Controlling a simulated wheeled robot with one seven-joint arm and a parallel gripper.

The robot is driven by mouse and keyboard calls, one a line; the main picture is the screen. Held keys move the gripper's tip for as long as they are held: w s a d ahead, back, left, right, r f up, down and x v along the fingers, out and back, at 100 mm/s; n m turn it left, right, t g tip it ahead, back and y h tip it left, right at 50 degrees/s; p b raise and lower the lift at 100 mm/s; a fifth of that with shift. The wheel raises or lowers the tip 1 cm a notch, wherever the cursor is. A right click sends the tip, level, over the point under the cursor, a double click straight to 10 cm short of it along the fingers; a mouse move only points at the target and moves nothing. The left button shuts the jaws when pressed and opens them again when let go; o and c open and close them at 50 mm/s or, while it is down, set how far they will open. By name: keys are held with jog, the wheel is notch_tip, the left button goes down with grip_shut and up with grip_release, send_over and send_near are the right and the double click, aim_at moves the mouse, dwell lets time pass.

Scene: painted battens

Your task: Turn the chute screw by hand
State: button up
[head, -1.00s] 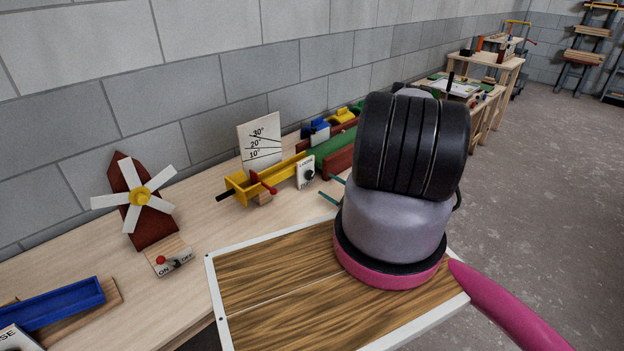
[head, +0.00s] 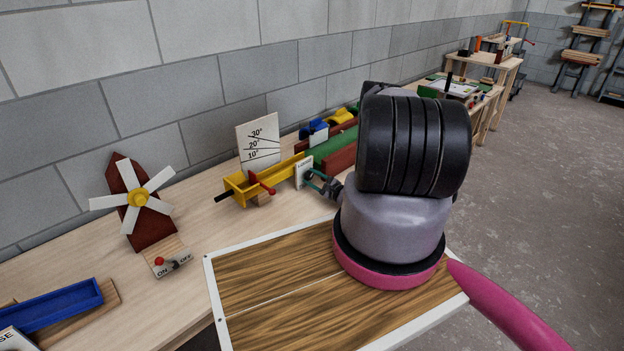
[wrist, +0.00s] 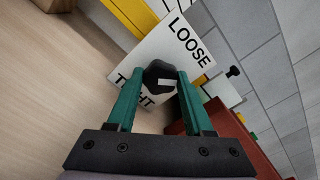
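The chute screw is a black knob (wrist: 159,74) with a pale mark, on a white plate (wrist: 183,38) lettered LOOSE and TIGHT. A narrow gap seems to show on the left, so firm contact cannot be told. In the head view my gripper (head: 317,180) is at the plate (head: 302,173) and partly hides the knob.
An angle board (head: 258,147) stands behind the chute. Green and dark red blocks (head: 335,152) lie just beyond the plate. A windmill (head: 138,198) and an ON/OFF switch block (head: 168,260) stand to the left. Bench top between them is clear.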

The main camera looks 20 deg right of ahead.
grip_shut()
jog(key=m, duration=0.5)
jog(key=shift+m, duration=0.4)
jog(key=m, duration=0.9)
jog(key=shift+f+m, duration=0.1)
jog(key=shift+m, duration=0.3)
jog(key=m, duration=0.3)
jog(key=shift+d+m, duration=0.1)
jog(key=shift+m, duration=0.3)
jog(key=m, duration=0.6)
jog(key=shift+s, duration=0.1)
jog(key=shift+m, duration=0.3)
